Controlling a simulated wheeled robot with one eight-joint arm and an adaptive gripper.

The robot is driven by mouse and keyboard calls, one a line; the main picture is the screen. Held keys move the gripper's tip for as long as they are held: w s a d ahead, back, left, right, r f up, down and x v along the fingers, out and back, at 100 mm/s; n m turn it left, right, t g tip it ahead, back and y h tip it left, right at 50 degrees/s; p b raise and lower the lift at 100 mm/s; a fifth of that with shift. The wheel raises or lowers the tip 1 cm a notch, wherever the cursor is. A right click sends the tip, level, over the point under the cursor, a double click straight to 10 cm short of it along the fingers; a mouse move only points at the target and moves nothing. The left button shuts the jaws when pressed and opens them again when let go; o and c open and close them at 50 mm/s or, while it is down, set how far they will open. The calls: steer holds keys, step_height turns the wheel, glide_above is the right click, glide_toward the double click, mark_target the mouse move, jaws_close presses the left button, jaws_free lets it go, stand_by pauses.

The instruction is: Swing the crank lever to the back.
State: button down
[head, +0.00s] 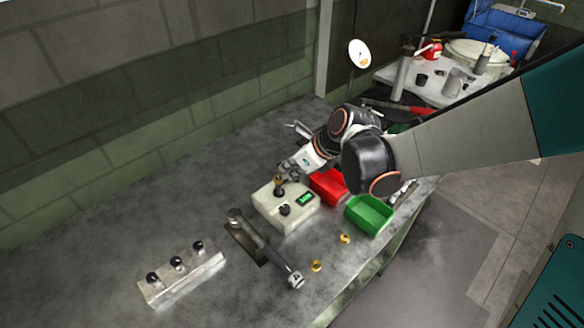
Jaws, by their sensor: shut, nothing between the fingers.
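A grey bar (264,246), which looks like the crank lever, lies slantwise over a dark slot in the bench top. One end is dark, at the upper left, and a thick dark-and-light end is at the lower right. My gripper (286,172) is shut and empty, up and to the right of the bar. It is above or just behind a pale control box (272,208), close to the box's brass-coloured knob (279,185). I cannot tell whether it touches that knob. My gripper is small in this view and apart from the bar.
The box also carries a dark knob (285,210) and a green display (305,198). A red bin (328,186) and green bin (369,214) stand to its right. Brass pieces (345,239) lie near the front edge. A block with three black knobs (182,281) sits left.

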steer(key=shift+w+a, duration=0.35)
steer(key=shift+a, duration=0.3)
stand_by(1.4)
stand_by(0.5)
